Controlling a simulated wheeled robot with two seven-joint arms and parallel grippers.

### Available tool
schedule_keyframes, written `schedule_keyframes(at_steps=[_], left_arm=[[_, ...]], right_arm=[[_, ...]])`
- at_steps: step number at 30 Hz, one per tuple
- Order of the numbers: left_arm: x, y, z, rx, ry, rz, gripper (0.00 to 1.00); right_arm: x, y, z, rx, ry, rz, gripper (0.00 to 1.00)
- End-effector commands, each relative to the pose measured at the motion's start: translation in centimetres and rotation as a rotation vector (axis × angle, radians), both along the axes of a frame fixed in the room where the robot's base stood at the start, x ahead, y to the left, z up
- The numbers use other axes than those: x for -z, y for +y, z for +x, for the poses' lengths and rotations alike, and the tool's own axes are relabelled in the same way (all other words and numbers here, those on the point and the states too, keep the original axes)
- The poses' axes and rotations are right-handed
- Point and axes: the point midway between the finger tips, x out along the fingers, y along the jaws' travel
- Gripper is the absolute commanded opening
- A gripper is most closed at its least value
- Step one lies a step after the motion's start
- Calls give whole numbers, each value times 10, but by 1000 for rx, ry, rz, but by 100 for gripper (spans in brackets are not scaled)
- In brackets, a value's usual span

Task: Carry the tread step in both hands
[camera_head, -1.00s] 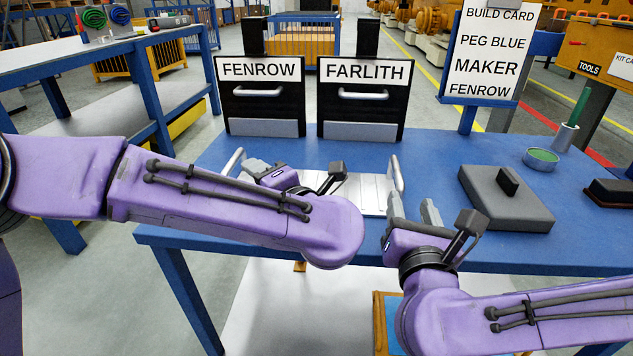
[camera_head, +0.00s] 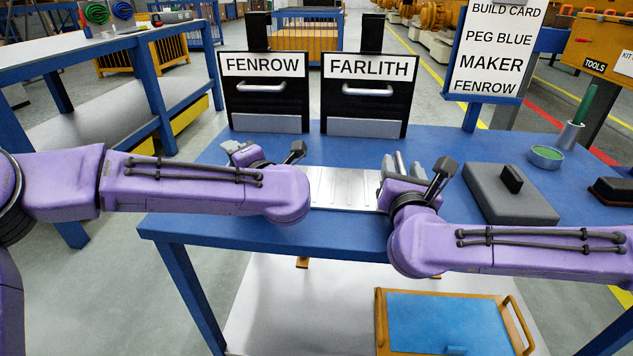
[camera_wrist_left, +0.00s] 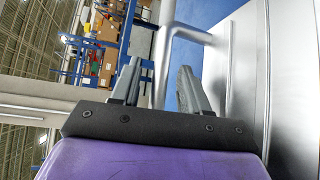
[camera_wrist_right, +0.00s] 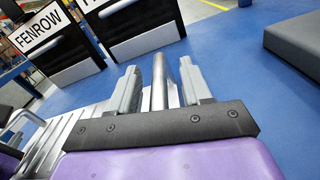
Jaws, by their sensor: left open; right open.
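The tread step (camera_head: 342,188) is a silver ribbed metal plate with a bar handle at each side. It lies on the blue table, partly hidden by my arms. My left gripper (camera_head: 234,150) is open at the step's left handle; in the left wrist view the handle bar (camera_wrist_left: 162,45) runs between the open fingers (camera_wrist_left: 156,82). My right gripper (camera_head: 393,163) is open at the right handle; in the right wrist view that bar (camera_wrist_right: 158,85) stands between the open fingers (camera_wrist_right: 160,82). Neither gripper is shut on its bar.
Two black drawer fronts labelled FENROW (camera_head: 264,95) and FARLITH (camera_head: 367,95) stand behind the step. A grey block with a black knob (camera_head: 508,194) and a green-topped tin (camera_head: 545,157) are at right. A blue-topped wooden tray (camera_head: 450,322) is below the table's front edge.

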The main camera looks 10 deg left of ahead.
Motion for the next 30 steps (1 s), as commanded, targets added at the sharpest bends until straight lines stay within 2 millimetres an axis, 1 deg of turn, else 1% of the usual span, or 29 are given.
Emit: schedule_keyframes(at_steps=[4,5,6,8,9,30], left_arm=[[0,0,0,0,0,0,45],[0,0,0,0,0,0,42],[0,0,0,0,0,0,29],[0,0,0,0,0,0,9],[0,0,0,0,0,0,0],[0,-2,-1,3,1,0,0]], right_arm=[[0,0,0,0,0,0,48],[0,0,0,0,0,0,45],[0,0,0,0,0,0,32],[0,0,0,0,0,0,13],[0,0,0,0,0,0,0],[-1,2,-1,-4,-2,1,0]])
